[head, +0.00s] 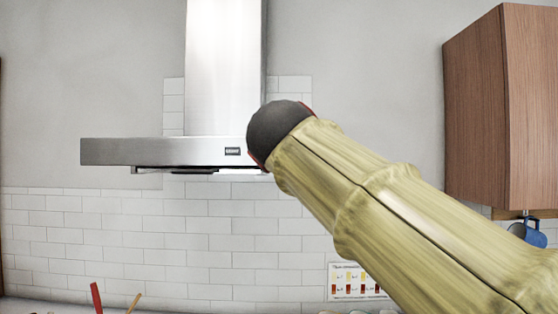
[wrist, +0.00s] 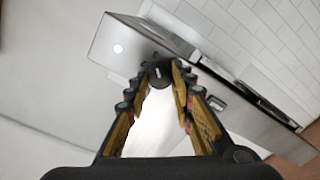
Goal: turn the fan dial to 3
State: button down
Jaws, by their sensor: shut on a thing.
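The fan dial (wrist: 159,78) is a small dark round knob with a light mark, on the front of the steel range hood (head: 130,151). In the wrist view my gripper (wrist: 162,70) has its fingertips on either side of the dial and is shut on it. The hood's face also shows in the wrist view (wrist: 108,40), tilted. In the head view my arm's rounded dark and yellow-green links cover the hood's right end, so the dial and my fingers are hidden there. I cannot read which number the dial's mark points to.
A small dark panel (head: 232,151) sits on the hood's front. The chimney (head: 225,65) rises above it. A wooden wall cabinet (head: 500,105) hangs at the right, with a blue mug (head: 527,233) below. Red and wooden utensil handles (head: 96,298) stand at the lower left.

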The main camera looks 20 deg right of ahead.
jog(key=shift+f+m, duration=0.2)
jog(key=shift+m, duration=0.1)
jog(key=c, duration=1.6)
grip_release()
jog(key=shift+o, duration=0.5)
jog(key=shift+r, duration=0.1)
jog(key=v, duration=1.2)
